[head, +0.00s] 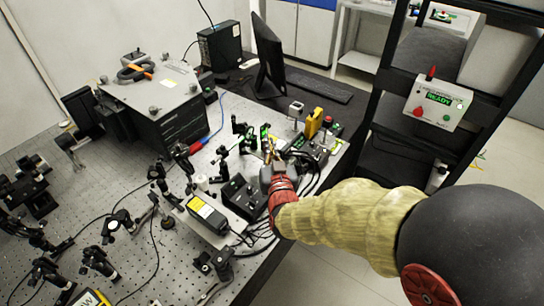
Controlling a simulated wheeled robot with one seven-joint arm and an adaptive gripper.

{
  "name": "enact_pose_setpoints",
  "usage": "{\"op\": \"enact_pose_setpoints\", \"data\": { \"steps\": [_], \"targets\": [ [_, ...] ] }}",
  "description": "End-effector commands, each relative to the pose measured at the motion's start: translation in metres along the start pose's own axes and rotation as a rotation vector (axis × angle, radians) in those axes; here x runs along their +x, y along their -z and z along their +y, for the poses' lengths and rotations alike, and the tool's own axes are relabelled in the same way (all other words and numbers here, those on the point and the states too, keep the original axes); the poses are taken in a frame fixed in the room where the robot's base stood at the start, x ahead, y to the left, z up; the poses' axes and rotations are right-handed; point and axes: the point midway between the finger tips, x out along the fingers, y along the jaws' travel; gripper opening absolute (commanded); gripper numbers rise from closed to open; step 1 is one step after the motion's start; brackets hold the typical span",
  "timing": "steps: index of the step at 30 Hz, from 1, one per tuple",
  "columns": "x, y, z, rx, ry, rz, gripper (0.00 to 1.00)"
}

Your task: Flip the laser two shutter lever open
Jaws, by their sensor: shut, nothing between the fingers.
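My gripper (268,158) is at the end of my arm, which reaches in from the right over the bench's right part. It looks shut and empty. Its tips are small and close to dark optical mounts with green parts (264,135); I cannot tell whether they touch anything. A laser-like box with a yellow label (208,211) lies left of and nearer than the gripper. A black box with small knobs (243,194) stands between them. Which unit is laser two is not readable, and I cannot make out its shutter lever or the lever's position.
A yellow upright part (314,123) and small control boxes with cables stand right of the gripper. A large grey-topped housing (158,100) stands at the back left. Several optical mounts crowd the perforated bench (135,185). A monitor (270,58) and a black rack with a READY panel (438,103) stand beyond.

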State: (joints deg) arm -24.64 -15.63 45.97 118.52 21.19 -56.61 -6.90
Motion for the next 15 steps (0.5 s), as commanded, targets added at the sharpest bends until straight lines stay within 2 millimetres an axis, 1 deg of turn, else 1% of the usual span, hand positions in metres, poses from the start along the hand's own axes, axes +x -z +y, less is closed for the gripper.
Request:
{"op": "enact_pose_setpoints", "data": {
  "steps": [1,6,10,15],
  "targets": [
    [0.011,-0.002,0.001,0.001,-0.002,0.001,0.00],
    [0.039,-0.001,0.001,0.000,-0.001,0.001,0.00],
    [0.054,-0.001,0.000,0.000,0.000,0.001,0.00],
    [0.062,0.000,0.000,0.000,0.000,0.001,0.00]
  ]
}}
